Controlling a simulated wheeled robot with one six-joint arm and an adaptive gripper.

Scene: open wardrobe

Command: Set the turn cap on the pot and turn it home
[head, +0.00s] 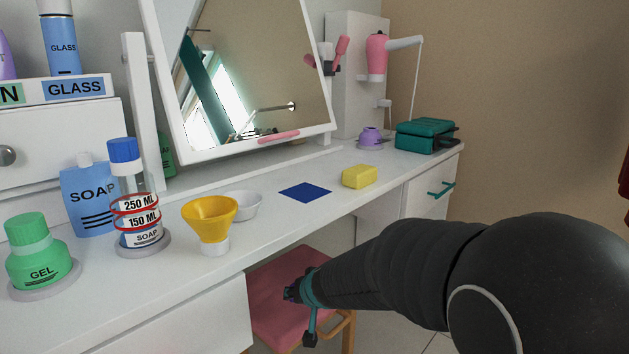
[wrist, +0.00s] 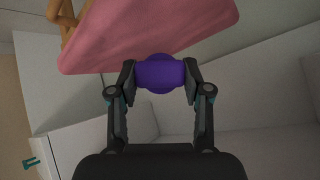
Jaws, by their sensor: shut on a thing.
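My gripper (wrist: 160,72) is shut on a purple turn cap (wrist: 158,76), with one finger on each side of it. In the head view my gripper (head: 291,293) shows small and dark in front of the pink stool seat, below the vanity top. The cap is mostly hidden there. A small lavender pot (head: 370,139) stands near the far end of the vanity top, left of a teal box. My gripper and the cap are well apart from it. Whether the pot's top is open is too small to tell.
The white vanity top (head: 291,212) holds a yellow funnel (head: 209,218), a white bowl (head: 246,206), a blue square (head: 305,192), a yellow sponge (head: 360,176) and the teal box (head: 426,136). Soap and gel containers crowd the left. A tilted mirror stands behind. The pink stool (head: 262,285) sits below.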

